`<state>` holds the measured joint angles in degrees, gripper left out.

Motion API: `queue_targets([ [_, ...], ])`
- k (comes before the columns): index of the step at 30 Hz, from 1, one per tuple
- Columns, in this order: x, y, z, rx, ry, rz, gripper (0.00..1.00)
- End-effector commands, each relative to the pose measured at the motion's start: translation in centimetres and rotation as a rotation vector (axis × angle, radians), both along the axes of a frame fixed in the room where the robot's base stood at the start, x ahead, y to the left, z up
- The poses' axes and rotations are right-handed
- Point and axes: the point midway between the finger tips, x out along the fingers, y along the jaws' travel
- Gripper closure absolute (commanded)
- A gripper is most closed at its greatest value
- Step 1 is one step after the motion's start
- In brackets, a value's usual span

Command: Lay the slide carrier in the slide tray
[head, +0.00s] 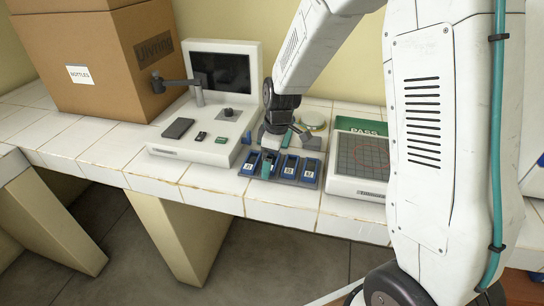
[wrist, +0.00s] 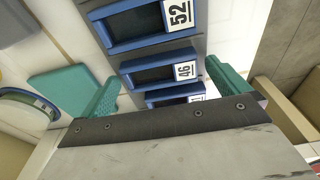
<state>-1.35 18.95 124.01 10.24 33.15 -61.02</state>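Several blue-framed slide carriers with white number labels lie side by side in the dark grey slide tray (head: 300,183) at the bench's front edge in the head view. In the wrist view, the carrier marked 52 (wrist: 150,25) is at the top and the carrier marked 46 (wrist: 158,75) is below it. A third carrier (wrist: 172,95) is partly hidden by my gripper, and its number is cut off. My gripper (wrist: 165,85) has its teal fingers spread, with visible gaps beside this carrier. In the head view, my gripper (head: 267,155) is low over the tray's left part.
A white device with a dark screen (head: 222,72) stands left of the tray. A gridded plate marked PASS (head: 362,155) is to the right. A round dish (head: 314,120) sits behind. A cardboard box (head: 95,55) stands at the far left.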

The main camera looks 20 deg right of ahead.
Motion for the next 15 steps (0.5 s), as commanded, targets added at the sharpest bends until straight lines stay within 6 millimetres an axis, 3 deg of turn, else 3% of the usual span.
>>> queue_targets([
  [7,0.0,-0.1,1.5,0.0,-0.003,0.0,0.0],
  [15,-0.4,-0.7,7.2,0.0,-0.006,0.0,0.0],
])
